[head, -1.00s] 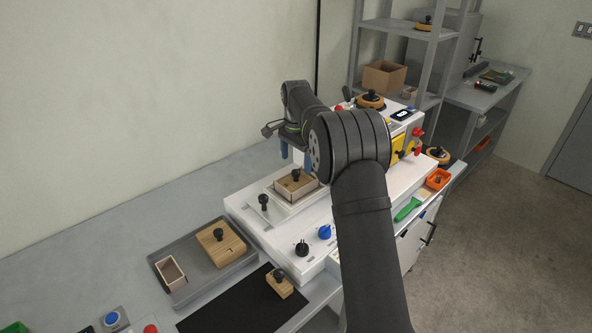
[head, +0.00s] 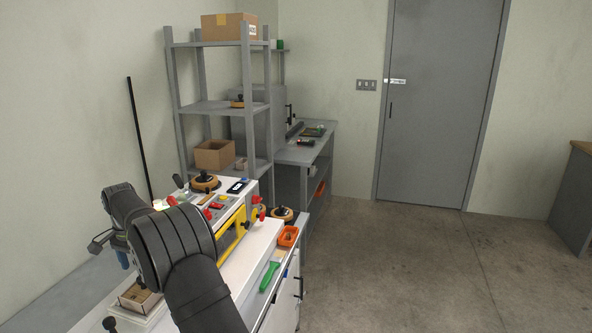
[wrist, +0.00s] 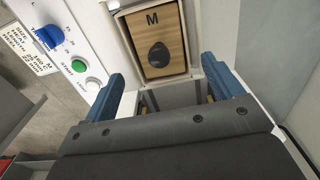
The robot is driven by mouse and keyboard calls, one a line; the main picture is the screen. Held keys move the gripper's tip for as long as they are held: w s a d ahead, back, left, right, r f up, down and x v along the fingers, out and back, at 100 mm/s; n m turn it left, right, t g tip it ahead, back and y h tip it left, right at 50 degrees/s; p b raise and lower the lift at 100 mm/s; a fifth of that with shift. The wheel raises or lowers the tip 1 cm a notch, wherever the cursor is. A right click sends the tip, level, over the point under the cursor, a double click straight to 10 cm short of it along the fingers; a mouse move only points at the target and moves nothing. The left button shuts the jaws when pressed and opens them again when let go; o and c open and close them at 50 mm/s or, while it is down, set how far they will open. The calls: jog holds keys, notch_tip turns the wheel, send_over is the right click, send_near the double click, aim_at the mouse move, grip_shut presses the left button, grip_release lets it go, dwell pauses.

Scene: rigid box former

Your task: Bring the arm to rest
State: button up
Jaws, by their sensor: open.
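My gripper (wrist: 167,92) is open and empty in the wrist view, its two blue fingers apart. Between and beyond the fingertips is a wooden block marked M (wrist: 152,22) with a dark knob, seated in a pale box frame. In the head view my arm covers most of the gripper; a bit of blue finger (head: 122,259) shows at the left edge of the arm. Below it, the box with the block (head: 140,298) is partly visible on the white machine. Whether the fingers touch anything is not clear.
The white machine (head: 236,268) carries a yellow-framed part, red knobs and a green-handled tool (head: 269,276). An orange bin (head: 288,237) sits at its right edge. A grey shelf rack (head: 208,107) stands behind. Floor on the right (head: 430,270) is clear.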

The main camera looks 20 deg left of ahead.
notch_tip(320, 180, down, 8)
jog(key=shift+r, duration=0.2)
dwell(0.5)
jog(key=o, duration=0.3)
jog(key=shift+s+r, duration=0.15)
jog(key=shift+r, duration=0.15)
jog(key=s+d+r+n+t+y, duration=0.1)
jog(key=s+d+r+n+t, duration=0.1)
jog(key=s+r+n, duration=0.6)
jog(key=s+d+r+n+t+y, duration=0.15)
jog(key=s+r+n, duration=0.25)
jog(key=r+n, duration=0.65)
jog(key=x, duration=0.6)
jog(key=w+x, duration=0.1)
jog(key=x, duration=0.2)
jog(key=shift+d, duration=0.4)
